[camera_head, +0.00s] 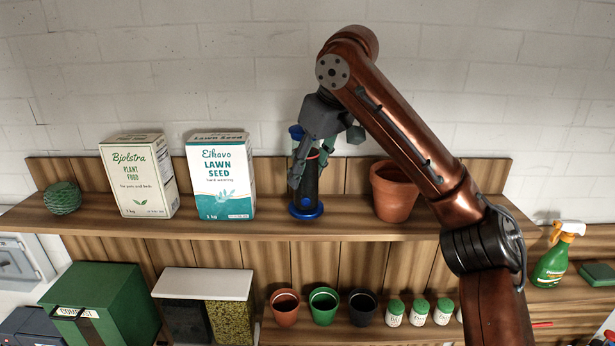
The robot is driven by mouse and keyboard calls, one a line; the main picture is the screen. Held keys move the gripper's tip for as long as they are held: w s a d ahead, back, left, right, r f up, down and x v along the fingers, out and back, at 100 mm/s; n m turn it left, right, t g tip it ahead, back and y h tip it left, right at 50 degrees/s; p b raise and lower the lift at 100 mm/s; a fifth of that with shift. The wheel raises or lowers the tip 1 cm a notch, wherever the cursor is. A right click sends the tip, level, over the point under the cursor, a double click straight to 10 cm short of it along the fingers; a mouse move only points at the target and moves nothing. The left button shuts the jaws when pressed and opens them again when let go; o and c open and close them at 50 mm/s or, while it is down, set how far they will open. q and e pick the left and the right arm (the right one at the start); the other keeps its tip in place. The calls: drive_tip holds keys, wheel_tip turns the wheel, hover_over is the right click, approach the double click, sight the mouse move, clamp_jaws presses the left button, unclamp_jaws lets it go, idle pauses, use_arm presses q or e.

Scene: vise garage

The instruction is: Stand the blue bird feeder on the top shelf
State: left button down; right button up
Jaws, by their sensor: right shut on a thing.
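The blue bird feeder (306,209) is upright at the top shelf, with a round blue base and a dark tube body. Its base appears to be on or just above the shelf surface; I cannot tell if it touches. My right gripper (308,165) is shut on the feeder's upper part, and its fingers hide some of the tube. The top shelf (260,226) is a long wooden board with a low back panel. My left gripper is not in view.
On the top shelf, a lawn seed box (221,178) and plant food box (139,177) stand left of the feeder, with a green ball (62,198) farther left. A terracotta pot (393,192) stands to the right, near my arm. Small pots (323,306) and jars stand below.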

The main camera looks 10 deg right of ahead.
drive_tip(key=shift+d+f, duration=0.1)
drive_tip(key=shift+f, duration=0.35)
drive_tip(key=shift+w+d+f, duration=0.1)
drive_tip(key=shift+d+f, duration=0.1)
drive_tip(key=shift+a+f, duration=0.1)
drive_tip(key=shift+a, duration=0.1)
drive_tip(key=o, duration=1.2)
drive_tip(key=shift+c, duration=0.2)
drive_tip(key=o, duration=0.4)
drive_tip(key=shift+d+f, duration=0.1)
drive_tip(key=shift+d, duration=0.05)
